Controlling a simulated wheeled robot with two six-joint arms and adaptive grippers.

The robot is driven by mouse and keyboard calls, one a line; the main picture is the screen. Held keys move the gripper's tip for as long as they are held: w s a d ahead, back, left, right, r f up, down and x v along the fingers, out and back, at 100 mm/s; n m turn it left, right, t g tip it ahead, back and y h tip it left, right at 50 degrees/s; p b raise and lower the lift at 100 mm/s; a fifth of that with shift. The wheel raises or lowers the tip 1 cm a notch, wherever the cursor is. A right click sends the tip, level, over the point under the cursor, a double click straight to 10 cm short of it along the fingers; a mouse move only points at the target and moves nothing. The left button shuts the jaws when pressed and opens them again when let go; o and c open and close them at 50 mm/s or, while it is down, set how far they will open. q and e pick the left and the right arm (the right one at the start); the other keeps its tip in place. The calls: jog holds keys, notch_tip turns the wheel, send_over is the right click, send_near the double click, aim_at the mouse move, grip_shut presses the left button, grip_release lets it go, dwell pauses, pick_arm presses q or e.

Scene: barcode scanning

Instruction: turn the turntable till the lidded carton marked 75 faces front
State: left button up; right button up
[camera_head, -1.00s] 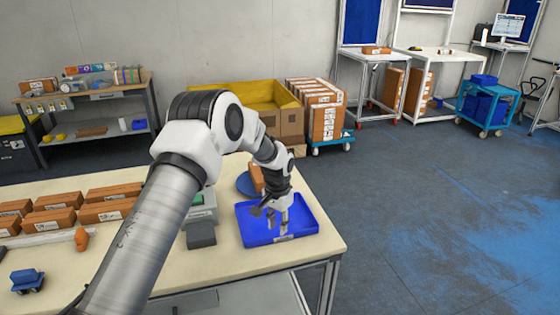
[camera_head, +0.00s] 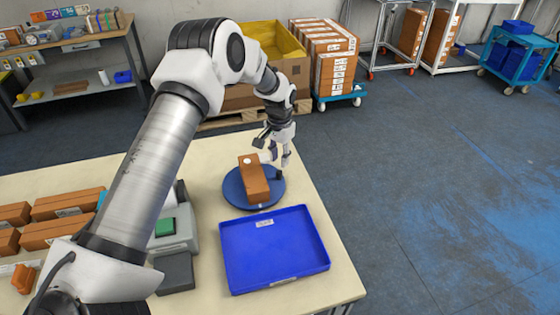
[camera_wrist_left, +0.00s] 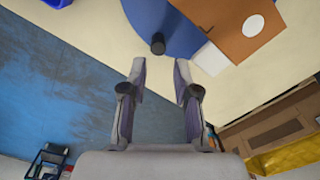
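The blue round turntable (camera_head: 232,192) stands on the table behind the blue tray. A brown carton (camera_head: 254,182) lies on it, with a white round spot on top; no number is readable. A dark upright peg (camera_head: 279,175) stands near the turntable's right rim. The wrist view shows the peg (camera_wrist_left: 158,44), part of the turntable (camera_wrist_left: 160,15) and the carton (camera_wrist_left: 232,28) with a white label at its corner. My left gripper (camera_wrist_left: 158,72) is open and empty, its fingers pointing toward the peg with a gap between. My right gripper is out of view.
A blue tray (camera_head: 236,262), empty, sits in front of the turntable. A grey device with a green top (camera_head: 165,228) stands to the left, with several brown cartons (camera_head: 58,230) beyond it. The table's right edge is close to the turntable; open floor lies beyond.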

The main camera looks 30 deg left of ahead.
aim_at(279, 172)
pick_arm(q)
jog(key=shift+s+d+f+p, duration=0.25)
jog(key=shift+s+f, duration=0.15)
jog(key=shift+f, duration=0.15)
jog(key=shift+s+d+f+p, duration=0.1)
jog(key=shift+s+f+p, duration=0.2)
jog(key=shift+f, duration=0.25)
jog(key=f, duration=0.2)
jog(key=w+a+f, duration=0.1)
jog(key=f, duration=0.1)
jog(key=shift+w, duration=0.1)
jog(key=shift+s+d+r, duration=0.2)
jog(key=shift+d, duration=0.05)
jog(key=shift+s+d+r, duration=0.1)
jog(key=shift+r, duration=0.05)
grip_shut()
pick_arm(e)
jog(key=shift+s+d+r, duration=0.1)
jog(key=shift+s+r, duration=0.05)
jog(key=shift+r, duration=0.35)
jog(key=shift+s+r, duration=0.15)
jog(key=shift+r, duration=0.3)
